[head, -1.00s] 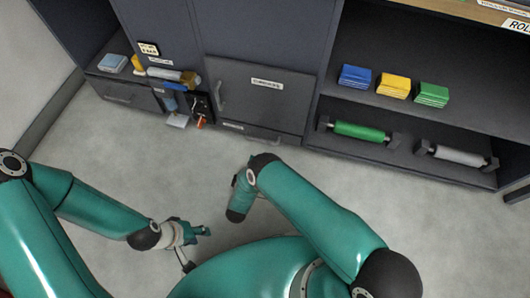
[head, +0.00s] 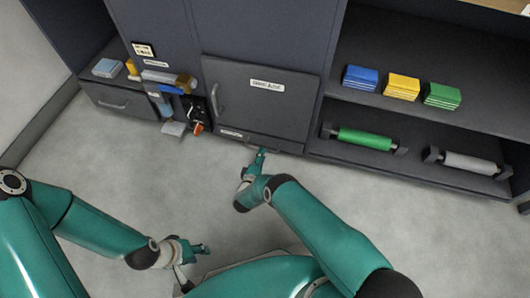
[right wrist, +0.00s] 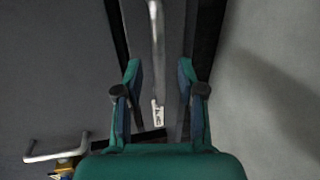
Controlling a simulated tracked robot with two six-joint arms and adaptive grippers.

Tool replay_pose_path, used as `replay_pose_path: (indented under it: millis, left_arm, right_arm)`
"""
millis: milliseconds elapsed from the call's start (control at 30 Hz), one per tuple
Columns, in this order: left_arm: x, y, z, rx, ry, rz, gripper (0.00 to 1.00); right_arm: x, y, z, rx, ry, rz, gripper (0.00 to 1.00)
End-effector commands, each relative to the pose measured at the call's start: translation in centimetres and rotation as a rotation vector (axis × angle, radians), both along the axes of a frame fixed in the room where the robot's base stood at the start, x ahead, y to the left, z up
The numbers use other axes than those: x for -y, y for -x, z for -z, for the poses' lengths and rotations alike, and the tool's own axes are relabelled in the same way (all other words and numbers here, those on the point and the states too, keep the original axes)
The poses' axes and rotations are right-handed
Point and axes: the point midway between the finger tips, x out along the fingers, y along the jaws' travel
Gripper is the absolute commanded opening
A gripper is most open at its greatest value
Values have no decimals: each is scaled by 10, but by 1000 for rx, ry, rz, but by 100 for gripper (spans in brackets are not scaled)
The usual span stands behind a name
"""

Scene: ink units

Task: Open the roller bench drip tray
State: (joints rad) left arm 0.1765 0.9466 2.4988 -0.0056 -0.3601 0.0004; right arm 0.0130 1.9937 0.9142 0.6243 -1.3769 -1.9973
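The drip tray (head: 274,144) is a low dark drawer front with a white label, under the grey door at the cabinet's bottom. It looks closed. In the right wrist view its silver bar handle (right wrist: 156,38) runs up the picture, with the white label (right wrist: 157,113) below it. My right gripper (head: 261,156) is in front of the tray. In the right wrist view its open fingers (right wrist: 160,68) appear on either side of the handle; contact cannot be told. My left gripper (head: 196,262) is open and empty over the floor, away from the cabinet.
The grey door (head: 258,102) above has its own handle, also in the right wrist view (right wrist: 56,149). Left are tools on the cabinet (head: 180,102) and a small drawer (head: 115,102). Right, a shelf holds a green roller (head: 364,139) and a grey roller (head: 470,163). The floor is clear.

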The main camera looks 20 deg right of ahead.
Motion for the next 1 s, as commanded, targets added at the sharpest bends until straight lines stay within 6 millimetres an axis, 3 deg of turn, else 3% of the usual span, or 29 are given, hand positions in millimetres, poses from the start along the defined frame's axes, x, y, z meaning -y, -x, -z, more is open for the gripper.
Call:
replay_pose_path:
  millis: [100,300,633,867,1000]
  left_arm:
    - [0,0,13,0,0,0,40]
    - [0,0,20,0,0,0,40]
    - [0,0,20,0,0,0,40]
    - [0,0,20,0,0,0,40]
    - [0,0,20,0,0,0,40]
  right_arm:
    - [12,-16,8,1,0,2,39]
    - [21,-31,9,0,0,0,39]
    - [23,-33,8,-1,-1,0,39]
    - [23,-33,8,-1,0,1,2]
    - [23,-33,9,-2,-1,1,0]
